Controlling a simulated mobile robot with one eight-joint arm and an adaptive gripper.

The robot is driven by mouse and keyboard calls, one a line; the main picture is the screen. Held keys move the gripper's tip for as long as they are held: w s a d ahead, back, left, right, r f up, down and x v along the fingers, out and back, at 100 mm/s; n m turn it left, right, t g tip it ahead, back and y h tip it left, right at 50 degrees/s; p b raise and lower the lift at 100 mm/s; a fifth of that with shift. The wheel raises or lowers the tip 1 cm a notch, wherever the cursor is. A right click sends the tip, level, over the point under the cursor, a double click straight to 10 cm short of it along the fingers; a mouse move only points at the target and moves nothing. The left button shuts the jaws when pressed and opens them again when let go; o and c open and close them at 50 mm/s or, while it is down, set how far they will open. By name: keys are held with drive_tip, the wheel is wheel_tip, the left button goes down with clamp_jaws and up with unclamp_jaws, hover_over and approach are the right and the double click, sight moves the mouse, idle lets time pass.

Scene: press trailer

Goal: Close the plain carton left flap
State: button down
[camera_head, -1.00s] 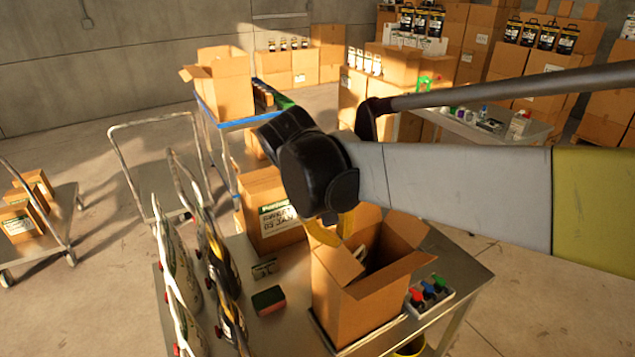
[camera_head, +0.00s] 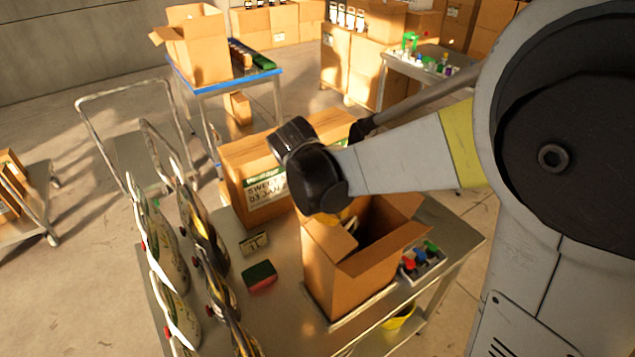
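The plain carton (camera_head: 345,272) stands upright on the metal table, its top open. Its left flap (camera_head: 331,237) slants at the left side of the opening, and its right flap (camera_head: 385,249) spreads outward at the front right. A back flap (camera_head: 401,203) also stands open. My gripper (camera_head: 345,217) is at the carton's upper left rim, close above the left flap. Only a bit of its yellow fingers shows below the black wrist, so its opening and any contact are hidden.
A printed carton (camera_head: 238,186) stands behind at the left. Several bags (camera_head: 167,260) line the table's left edge. A red and green sponge (camera_head: 260,276) and a small card (camera_head: 254,244) lie left of the carton. A tray of coloured items (camera_head: 422,260) sits at its right.

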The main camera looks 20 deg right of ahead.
drive_tip(key=shift+x, duration=0.95)
drive_tip(key=f+y+b, duration=0.1)
drive_tip(key=d+f+g+y+b, duration=0.1)
drive_tip(key=y, duration=0.1)
drive_tip(key=shift+w+d+f, duration=0.15)
drive_tip(key=shift+w+d, duration=0.05)
drive_tip(key=shift+f+y+b, duration=0.3)
drive_tip(key=shift+f+b, duration=0.1)
drive_tip(key=shift+b, duration=0.1)
drive_tip(key=shift+a, duration=0.1)
drive_tip(key=shift+r, duration=0.2)
